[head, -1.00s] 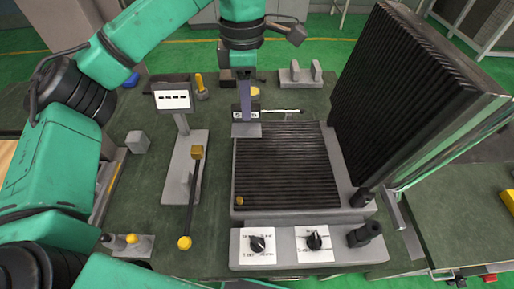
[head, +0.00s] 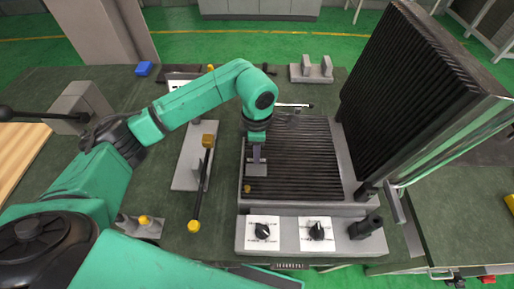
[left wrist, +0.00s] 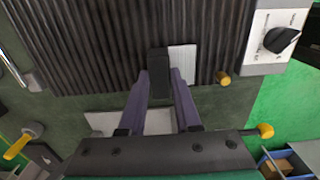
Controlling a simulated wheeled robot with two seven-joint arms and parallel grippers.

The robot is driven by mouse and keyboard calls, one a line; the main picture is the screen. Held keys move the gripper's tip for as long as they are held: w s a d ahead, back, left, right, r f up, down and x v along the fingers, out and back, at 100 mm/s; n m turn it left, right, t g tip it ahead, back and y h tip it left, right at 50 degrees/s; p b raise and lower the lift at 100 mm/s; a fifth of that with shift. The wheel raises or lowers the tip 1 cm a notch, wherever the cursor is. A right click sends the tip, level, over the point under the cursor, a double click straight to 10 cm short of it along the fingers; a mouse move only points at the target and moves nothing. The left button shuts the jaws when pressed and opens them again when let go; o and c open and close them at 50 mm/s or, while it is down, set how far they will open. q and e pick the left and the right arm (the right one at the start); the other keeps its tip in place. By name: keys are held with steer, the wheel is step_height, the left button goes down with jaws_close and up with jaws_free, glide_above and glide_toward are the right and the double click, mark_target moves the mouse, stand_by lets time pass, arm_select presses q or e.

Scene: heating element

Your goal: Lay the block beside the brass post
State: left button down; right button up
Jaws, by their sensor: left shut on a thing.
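My left gripper (head: 257,157) points down over the left part of the black ridged plate (head: 305,165). It is shut on a small block (head: 256,168), which looks grey in the head view. In the left wrist view, the block (left wrist: 158,72) shows a dark face between the fingertips. A pale patch (left wrist: 183,58) lies right beside it, and I cannot tell if it belongs to the block. The short brass post (head: 247,188) stands at the plate's front left corner, in front of the block and apart from it; it also shows in the left wrist view (left wrist: 222,77). I cannot tell if the block touches the plate.
A raised ridged upper plate (head: 415,95) stands at the right. A control panel with two black knobs (head: 263,231) lies in front. A lever with a yellow ball end (head: 194,226) and its grey base are at the left. A grey bracket (head: 311,70) stands behind.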

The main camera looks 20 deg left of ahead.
arm_select(q)
steer(key=shift+w+f, duration=0.1)
steer(key=shift+f, duration=0.1)
steer(key=c, duration=0.6)
jaws_free()
steer(key=shift+r, duration=0.1)
steer(key=shift+r, duration=0.1)
steer(key=shift+r, duration=0.15)
step_height(320, 180, up, 12)
steer(key=b, duration=0.3)
